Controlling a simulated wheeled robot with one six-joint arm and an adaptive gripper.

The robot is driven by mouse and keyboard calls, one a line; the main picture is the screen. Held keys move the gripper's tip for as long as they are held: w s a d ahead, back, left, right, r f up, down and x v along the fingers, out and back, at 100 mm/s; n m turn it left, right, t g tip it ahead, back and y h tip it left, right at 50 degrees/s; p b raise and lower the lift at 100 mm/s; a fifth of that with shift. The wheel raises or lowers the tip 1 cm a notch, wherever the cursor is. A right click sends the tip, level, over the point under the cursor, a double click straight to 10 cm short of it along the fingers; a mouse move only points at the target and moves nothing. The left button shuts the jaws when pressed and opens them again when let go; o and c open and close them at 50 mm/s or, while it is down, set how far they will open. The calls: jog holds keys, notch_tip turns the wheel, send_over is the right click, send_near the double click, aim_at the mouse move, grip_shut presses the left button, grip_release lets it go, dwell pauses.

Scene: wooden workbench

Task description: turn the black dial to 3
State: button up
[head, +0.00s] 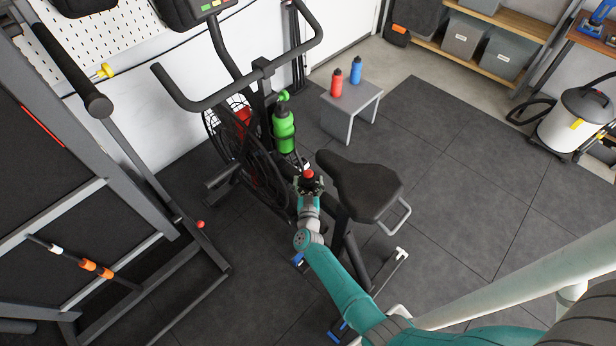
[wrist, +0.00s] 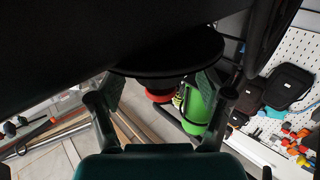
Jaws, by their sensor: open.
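A round black disc (wrist: 172,52), which looks like the dial, sits at the top middle of the wrist view. Its numbers and pointer are not visible, so its setting cannot be read. My gripper (wrist: 160,84) is open, with one finger on each side below the disc. Contact with the disc cannot be told. In the head view my gripper (head: 309,186) is on the exercise bike's frame, between the green bottle and the saddle. A red knob (head: 309,174) shows at its tips, and the dial is not clear there.
The bike's black saddle (head: 362,186) is close on the right of my gripper. A green bottle (head: 284,130) stands behind it, below the handlebar (head: 240,88). A grey stool (head: 352,100) holds a red and a blue bottle.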

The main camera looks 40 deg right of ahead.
jog(key=shift+x, duration=1.05)
jog(key=c, duration=1.2)
jog(key=shift+o, duration=0.2)
jog(key=shift+m, duration=0.3)
jog(key=m+g+h, duration=0.2)
jog(key=g+h, duration=0.1)
jog(key=shift+w, duration=0.1)
jog(key=shift+m+g+h, duration=1.6)
jog(key=shift+m+g, duration=0.3)
jog(key=shift+g, duration=0.5)
jog(key=shift+m+g+h, duration=0.4)
jog(key=shift+m+g, duration=0.3)
jog(key=shift+g, duration=0.3)
